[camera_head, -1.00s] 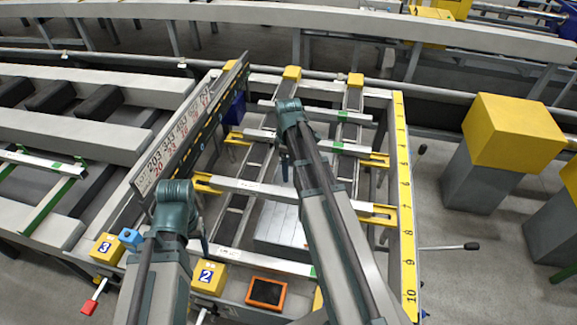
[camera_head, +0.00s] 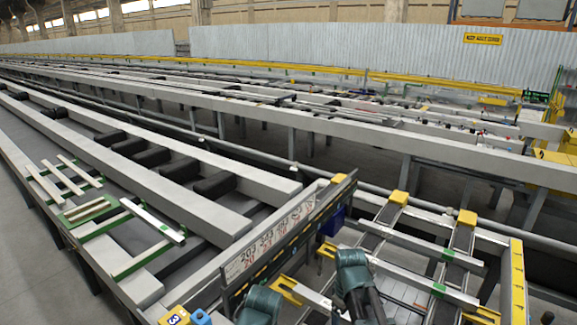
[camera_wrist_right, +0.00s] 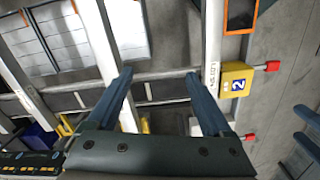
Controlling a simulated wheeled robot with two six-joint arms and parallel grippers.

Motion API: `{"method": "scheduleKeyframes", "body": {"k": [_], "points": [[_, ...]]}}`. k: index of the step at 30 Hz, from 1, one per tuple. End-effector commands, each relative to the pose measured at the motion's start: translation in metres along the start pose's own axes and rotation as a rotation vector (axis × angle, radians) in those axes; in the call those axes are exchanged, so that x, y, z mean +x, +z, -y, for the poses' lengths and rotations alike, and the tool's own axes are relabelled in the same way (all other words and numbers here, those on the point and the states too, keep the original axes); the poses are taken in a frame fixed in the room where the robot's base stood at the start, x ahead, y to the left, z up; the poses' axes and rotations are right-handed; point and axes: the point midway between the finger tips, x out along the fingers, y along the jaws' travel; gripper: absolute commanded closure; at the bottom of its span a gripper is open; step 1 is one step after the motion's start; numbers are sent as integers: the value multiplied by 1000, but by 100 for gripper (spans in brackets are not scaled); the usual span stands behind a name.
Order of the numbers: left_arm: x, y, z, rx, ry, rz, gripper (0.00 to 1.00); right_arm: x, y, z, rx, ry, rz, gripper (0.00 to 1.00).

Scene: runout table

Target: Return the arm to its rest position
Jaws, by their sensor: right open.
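My right gripper (camera_wrist_right: 158,84) is open in the right wrist view, its two blue-grey fingers apart with nothing between them. It points down over the table's rails and grey slats. My right arm (camera_head: 355,280) shows at the bottom of the head view, with its gripper out of frame. My left arm (camera_head: 260,304) shows beside it, to its left, also without its gripper. Blue-grey finger-like parts (camera_wrist_right: 305,146) are cut off at the right edge of the wrist view; they may be my left gripper, and their opening is unclear.
The number board (camera_head: 290,238) stands along the left of the table frame. A yellow scale strip (camera_head: 518,280) runs at its right.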

Motion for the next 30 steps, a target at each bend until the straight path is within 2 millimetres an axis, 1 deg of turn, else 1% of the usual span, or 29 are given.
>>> {"method": "scheduleKeyframes", "body": {"k": [1,3,6,9,10,12,15,23,26,27,29,30], "points": [[10,-1,-1,0,0,0,31,9,3,36,38,6,9,15],[15,-1,-2,0,0,0,31,14,3,71,115,17,20,15],[22,-1,-2,0,0,0,31,20,6,110,210,34,29,15],[26,-2,-2,0,0,0,31,23,11,137,283,48,33,15],[26,-2,-2,0,0,0,31,24,12,143,299,51,34,15],[28,-2,-3,0,0,0,31,25,14,152,330,57,35,15],[28,-2,-3,0,0,0,31,25,14,157,352,61,36,15],[27,-2,-3,0,0,0,31,24,14,157,357,61,36,15],[27,-2,-3,0,0,0,47,25,14,157,357,61,36,32],[27,-2,-3,0,0,0,50,25,14,157,357,61,36,39],[27,-2,-3,0,0,0,50,25,14,157,356,61,36,50],[27,-2,-3,0,0,0,50,25,14,157,356,61,36,50]]}}
